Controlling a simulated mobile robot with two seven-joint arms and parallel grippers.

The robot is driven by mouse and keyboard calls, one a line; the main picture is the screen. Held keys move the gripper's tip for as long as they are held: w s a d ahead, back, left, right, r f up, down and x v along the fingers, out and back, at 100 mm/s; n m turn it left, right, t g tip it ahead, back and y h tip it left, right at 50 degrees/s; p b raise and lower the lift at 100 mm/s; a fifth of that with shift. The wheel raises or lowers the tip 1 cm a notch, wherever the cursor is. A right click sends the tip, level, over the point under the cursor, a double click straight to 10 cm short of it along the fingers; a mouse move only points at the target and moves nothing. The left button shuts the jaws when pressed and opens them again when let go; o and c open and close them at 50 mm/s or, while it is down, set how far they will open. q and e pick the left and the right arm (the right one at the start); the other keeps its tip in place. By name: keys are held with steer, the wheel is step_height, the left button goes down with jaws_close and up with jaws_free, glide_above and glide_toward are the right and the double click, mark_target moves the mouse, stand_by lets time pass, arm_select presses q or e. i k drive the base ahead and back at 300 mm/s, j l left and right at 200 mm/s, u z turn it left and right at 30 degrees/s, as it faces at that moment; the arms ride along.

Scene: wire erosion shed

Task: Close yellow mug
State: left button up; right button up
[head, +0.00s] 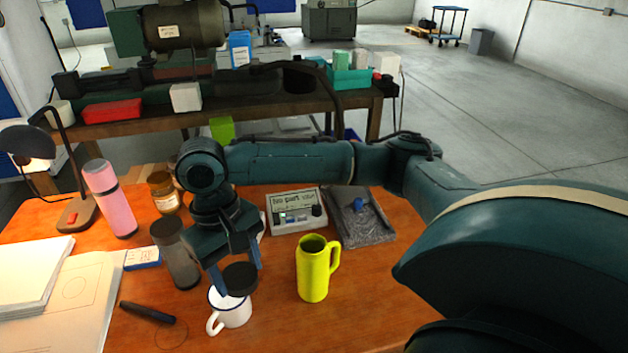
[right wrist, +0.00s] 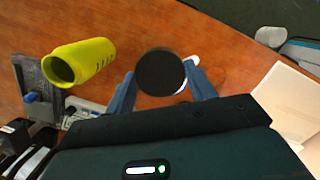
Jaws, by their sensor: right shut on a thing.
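The yellow mug (head: 313,270) stands upright on the orange table, its top open and its handle to the right. It also shows in the right wrist view (right wrist: 88,60), with its dark opening visible. My right gripper (head: 238,277) is shut on a dark round lid (head: 240,278), which also shows between the fingers in the right wrist view (right wrist: 160,73). The lid is held over or close to the white mug (head: 230,313), left of the yellow mug and apart from it. The lid hides part of the white mug's top. My left gripper is not in view.
A grey tumbler (head: 175,255) stands just left of my gripper. A meter box (head: 297,212) and a grey pouch (head: 360,217) lie behind the yellow mug. A black pen (head: 147,312), papers (head: 75,300), a pink bottle (head: 110,200) and a lamp (head: 30,140) are at left.

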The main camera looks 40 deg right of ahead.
mark_target(313, 272)
steer(key=k+l, duration=0.7)
steer(key=z, duration=1.45)
steer(key=i+l, duration=0.2)
steer(key=z, duration=0.05)
